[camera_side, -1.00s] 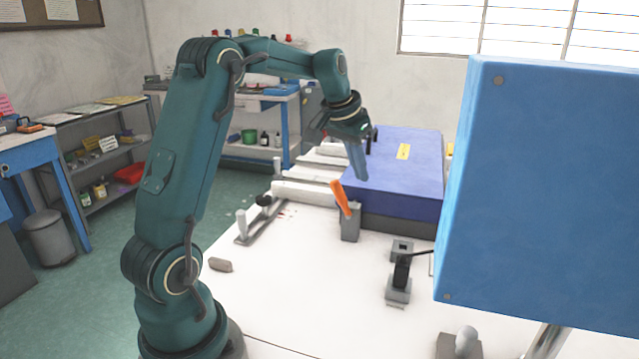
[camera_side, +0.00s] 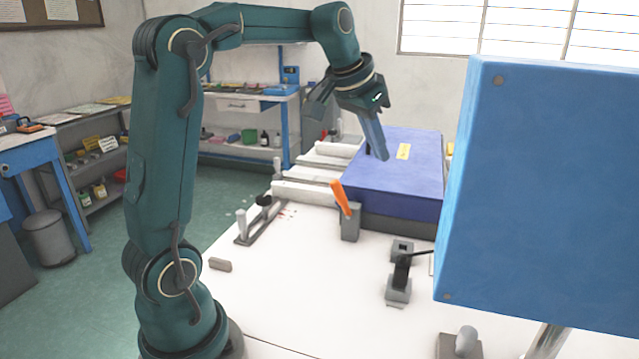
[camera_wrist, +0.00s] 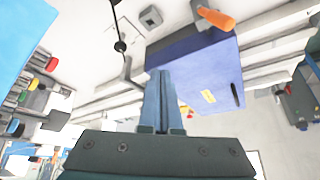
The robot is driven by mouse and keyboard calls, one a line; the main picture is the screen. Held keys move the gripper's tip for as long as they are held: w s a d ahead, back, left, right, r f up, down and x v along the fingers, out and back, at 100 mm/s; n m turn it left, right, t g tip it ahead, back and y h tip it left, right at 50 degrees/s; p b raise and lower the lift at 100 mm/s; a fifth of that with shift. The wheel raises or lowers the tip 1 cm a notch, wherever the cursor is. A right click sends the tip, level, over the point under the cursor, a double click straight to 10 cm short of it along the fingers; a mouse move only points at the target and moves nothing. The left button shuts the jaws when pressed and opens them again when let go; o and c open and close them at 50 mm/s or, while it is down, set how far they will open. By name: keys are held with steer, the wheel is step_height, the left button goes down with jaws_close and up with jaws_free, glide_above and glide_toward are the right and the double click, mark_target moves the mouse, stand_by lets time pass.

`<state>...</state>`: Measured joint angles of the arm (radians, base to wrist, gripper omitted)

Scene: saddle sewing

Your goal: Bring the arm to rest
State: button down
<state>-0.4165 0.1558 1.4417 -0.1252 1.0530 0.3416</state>
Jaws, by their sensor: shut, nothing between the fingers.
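My gripper (camera_side: 383,157) hangs in the air in the side view, pointing down and to the right, in front of or above the blue box (camera_side: 405,165); the exact gap cannot be told. Its fingers are shut with nothing between them. In the wrist view the closed fingers of my gripper (camera_wrist: 164,75) point toward the blue box (camera_wrist: 205,75). My arm is raised, with its upper link nearly upright and its forearm about level.
A small grey clamp-like fixture (camera_side: 398,288) and a grey block (camera_side: 220,265) are on the white table (camera_side: 310,280). A large blue panel (camera_side: 545,190) fills the right.

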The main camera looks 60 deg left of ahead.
steer(key=s+d+r+m, duration=0.1)
steer(key=s+d+r, duration=0.1)
steer(key=s+d, duration=0.35)
steer(key=s+d+f, duration=0.3)
steer(key=s+f, duration=0.1)
steer(key=s, duration=0.2)
steer(key=s+d+f+h, duration=0.1)
steer(key=s+d+f, duration=0.3)
steer(key=s, duration=0.3)
steer(key=shift+s+f, duration=0.3)
steer(key=shift+f, duration=0.4)
